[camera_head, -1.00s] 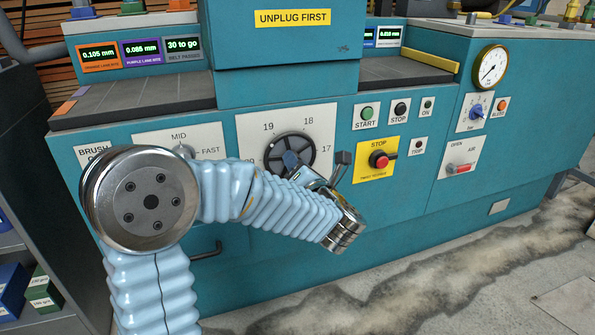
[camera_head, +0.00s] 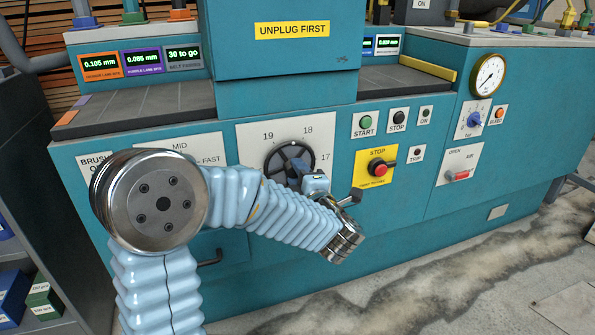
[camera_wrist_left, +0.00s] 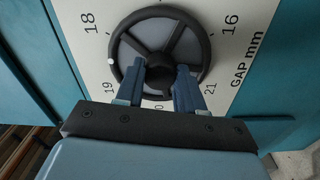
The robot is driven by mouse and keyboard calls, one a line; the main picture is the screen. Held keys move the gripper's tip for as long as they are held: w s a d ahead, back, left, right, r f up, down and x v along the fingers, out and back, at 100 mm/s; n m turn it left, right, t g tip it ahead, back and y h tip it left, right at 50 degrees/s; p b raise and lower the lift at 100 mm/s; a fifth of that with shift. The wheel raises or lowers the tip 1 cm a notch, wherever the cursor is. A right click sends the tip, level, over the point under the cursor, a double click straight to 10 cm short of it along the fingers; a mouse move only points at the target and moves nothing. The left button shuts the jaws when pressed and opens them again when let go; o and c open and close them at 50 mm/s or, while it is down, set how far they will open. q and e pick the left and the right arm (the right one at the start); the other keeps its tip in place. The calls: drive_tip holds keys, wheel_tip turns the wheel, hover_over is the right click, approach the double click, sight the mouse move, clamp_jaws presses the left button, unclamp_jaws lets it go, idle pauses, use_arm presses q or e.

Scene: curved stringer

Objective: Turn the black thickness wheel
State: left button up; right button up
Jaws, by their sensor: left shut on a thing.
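The black thickness wheel (camera_head: 268,158) is a spoked handwheel on a white dial plate (camera_head: 246,134) on the teal machine front. In the left wrist view the wheel (camera_wrist_left: 120,45) shows its rim, spokes, hub and a white dot on the rim between 18 and 19. My left gripper (camera_head: 297,170) is at the wheel's face. In the left wrist view the blue fingers of my left gripper (camera_wrist_left: 172,75) are shut on the wheel's middle, one each side of the hub area. The fingers hide part of the lower wheel. My right gripper is not in view.
A red stop knob on a yellow plate (camera_head: 376,167) sits close right of the wheel, with START and STOP buttons (camera_head: 397,117) above. A speed dial plate (camera_head: 206,143) is to the left. A dark handle (camera_head: 211,258) sticks out below.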

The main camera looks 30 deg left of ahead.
use_arm(q)
drive_tip(key=m+p, duration=0.9)
drive_tip(key=m, duration=0.5)
drive_tip(key=shift+s+p, duration=0.1)
drive_tip(key=shift+p, duration=0.2)
drive_tip(key=shift+f+m+p, duration=0.2)
drive_tip(key=shift+m+p, duration=0.6)
drive_tip(key=shift+m, duration=0.4)
drive_tip(key=shift+f, duration=0.1)
drive_tip(key=o, duration=1)
drive_tip(key=shift+o, duration=0.2)
drive_tip(key=v, duration=1.3)
drive_tip(key=shift+s+d+b, duration=0.2)
drive_tip(key=shift+s+b, duration=0.1)
drive_tip(key=shift+b, duration=0.15)
